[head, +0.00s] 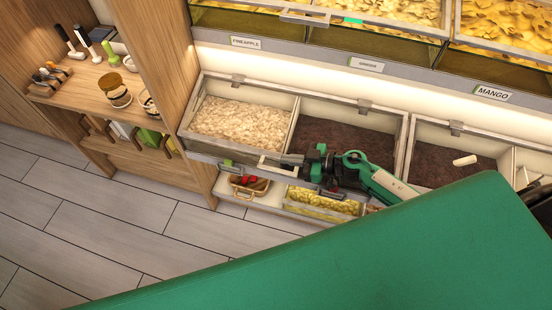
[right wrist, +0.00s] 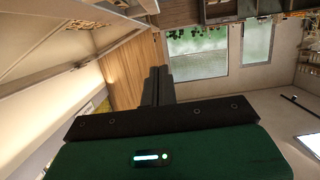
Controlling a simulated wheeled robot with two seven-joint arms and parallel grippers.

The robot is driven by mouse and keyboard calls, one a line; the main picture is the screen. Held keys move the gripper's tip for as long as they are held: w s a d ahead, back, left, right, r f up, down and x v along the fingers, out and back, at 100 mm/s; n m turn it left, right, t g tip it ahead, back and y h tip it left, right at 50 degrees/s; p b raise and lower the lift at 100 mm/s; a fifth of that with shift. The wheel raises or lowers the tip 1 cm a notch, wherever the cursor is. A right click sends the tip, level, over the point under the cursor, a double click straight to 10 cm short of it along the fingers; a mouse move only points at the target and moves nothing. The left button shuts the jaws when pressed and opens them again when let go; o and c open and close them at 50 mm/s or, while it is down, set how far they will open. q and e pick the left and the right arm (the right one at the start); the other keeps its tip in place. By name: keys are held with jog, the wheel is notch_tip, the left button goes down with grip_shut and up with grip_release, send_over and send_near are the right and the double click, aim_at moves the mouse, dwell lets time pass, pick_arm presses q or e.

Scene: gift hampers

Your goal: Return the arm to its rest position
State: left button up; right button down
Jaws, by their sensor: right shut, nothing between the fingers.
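My right gripper (head: 281,160) is in front of the dried-fruit bins in the head view, pointing left. Its arm comes in from the right. It lies over the front edge of the bin with dark brown contents (head: 345,122). I cannot tell whether it touches that edge. In the right wrist view the two dark fingers (right wrist: 158,86) are together with nothing between them. My left gripper does not show.
A bin of pale pieces (head: 240,118) is left of the dark bin. Yellow fruit bins (head: 390,10) sit above, and a lower tray (head: 322,206) below. A basket (head: 250,187) stands low down. A wooden shelf (head: 100,70) holds jars and tools. Floor (head: 120,220) is clear at left.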

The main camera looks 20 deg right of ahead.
jog(key=shift+v, duration=0.8)
